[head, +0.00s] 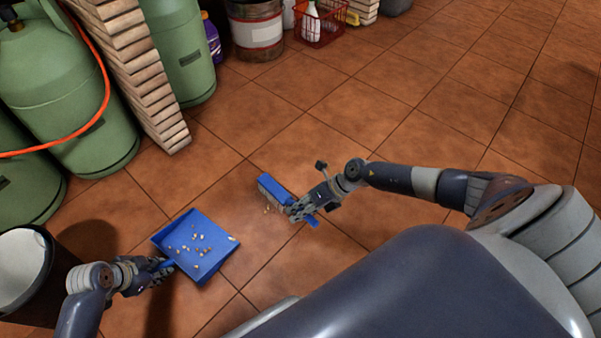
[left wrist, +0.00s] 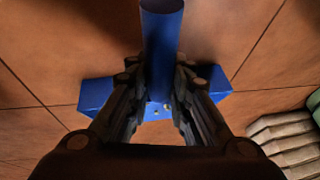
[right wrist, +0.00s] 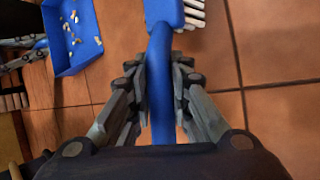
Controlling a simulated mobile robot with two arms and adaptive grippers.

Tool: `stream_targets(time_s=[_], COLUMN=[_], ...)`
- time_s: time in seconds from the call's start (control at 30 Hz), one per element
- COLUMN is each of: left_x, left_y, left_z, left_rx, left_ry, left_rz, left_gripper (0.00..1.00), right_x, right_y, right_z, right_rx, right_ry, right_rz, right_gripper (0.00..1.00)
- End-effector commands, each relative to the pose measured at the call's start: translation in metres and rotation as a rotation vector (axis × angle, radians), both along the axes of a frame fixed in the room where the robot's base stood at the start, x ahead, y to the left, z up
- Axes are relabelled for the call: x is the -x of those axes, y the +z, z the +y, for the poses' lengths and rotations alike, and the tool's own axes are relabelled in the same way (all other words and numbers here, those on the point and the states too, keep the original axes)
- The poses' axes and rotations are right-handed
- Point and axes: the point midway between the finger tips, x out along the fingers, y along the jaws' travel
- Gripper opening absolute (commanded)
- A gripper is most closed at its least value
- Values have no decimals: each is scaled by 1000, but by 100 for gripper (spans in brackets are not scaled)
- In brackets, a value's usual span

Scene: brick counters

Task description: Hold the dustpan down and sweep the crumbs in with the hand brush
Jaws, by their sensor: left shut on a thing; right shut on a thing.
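The blue dustpan (head: 215,262) lies on the tiled floor with several crumbs (head: 196,245) spread inside it. One crumb sits near its right edge, and a few crumbs (head: 267,209) lie on the floor by the brush. My left gripper (head: 163,267) is shut on the dustpan's handle, which also shows in the left wrist view (left wrist: 162,40). My right gripper (head: 298,208) is shut on the handle of the blue hand brush (head: 274,187). The brush is to the right of the dustpan, apart from it, its pale bristles at the floor. The right wrist view shows its handle (right wrist: 160,75) between the fingers.
Green gas cylinders (head: 75,95) with an orange hose and a brick pillar (head: 135,75) stand at the upper left. A dark bin (head: 40,275) with a white liner is left of my left arm. A red crate (head: 320,25) stands at the back. The floor to the right is clear.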

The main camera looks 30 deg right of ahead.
Motion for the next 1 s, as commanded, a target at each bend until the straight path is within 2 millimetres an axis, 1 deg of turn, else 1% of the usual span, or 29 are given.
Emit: stream_targets(time_s=[0.03,0.1,1.0], left_x=[0,0,-1], left_y=[0,0,0], left_z=[0,0,0], left_rx=[1,1,1], left_ry=[0,0,0], left_rz=[-1,-1,-1], left_gripper=[0,0,0], right_x=[1,1,1], right_y=[0,0,0], right_z=[8,15,106], right_rx=[-3,-3,-3], right_ry=[5,5,6], right_rz=[0,0,1], right_gripper=[0,0,0])
